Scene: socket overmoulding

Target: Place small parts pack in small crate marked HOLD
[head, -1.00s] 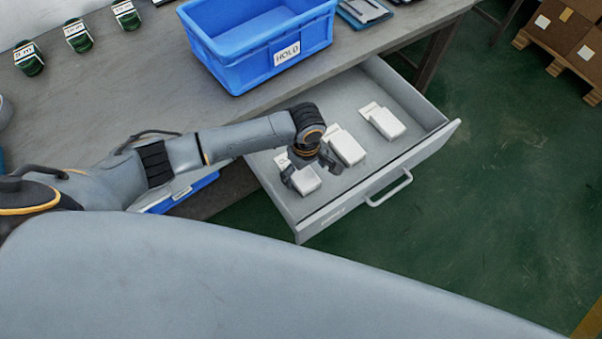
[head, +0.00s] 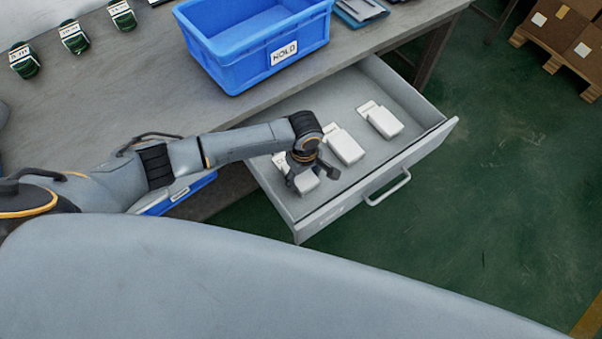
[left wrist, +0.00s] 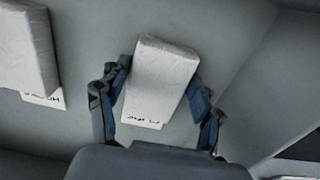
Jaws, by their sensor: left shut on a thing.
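Three white packs with label tags lie in the open drawer (head: 338,212). My left gripper (head: 312,179) is down in the drawer at the nearest, left-most pack (head: 306,183). In the left wrist view this pack (left wrist: 160,75) sits between the two fingers of my left gripper (left wrist: 158,105), which is shut on it; its tag writing is too small to read surely. The middle pack (head: 344,146) lies just right of the gripper, and the far pack (head: 382,119) beyond it. The blue crate marked HOLD (head: 237,66) stands on the bench above the drawer. My right gripper is out of view.
The grey bench (head: 130,95) carries several green-based labelled items (head: 75,38) at the upper left and flat packs (head: 358,10) behind the crate. Another blue container (head: 180,195) shows below the bench. Boxes on a pallet (head: 565,40) stand far right.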

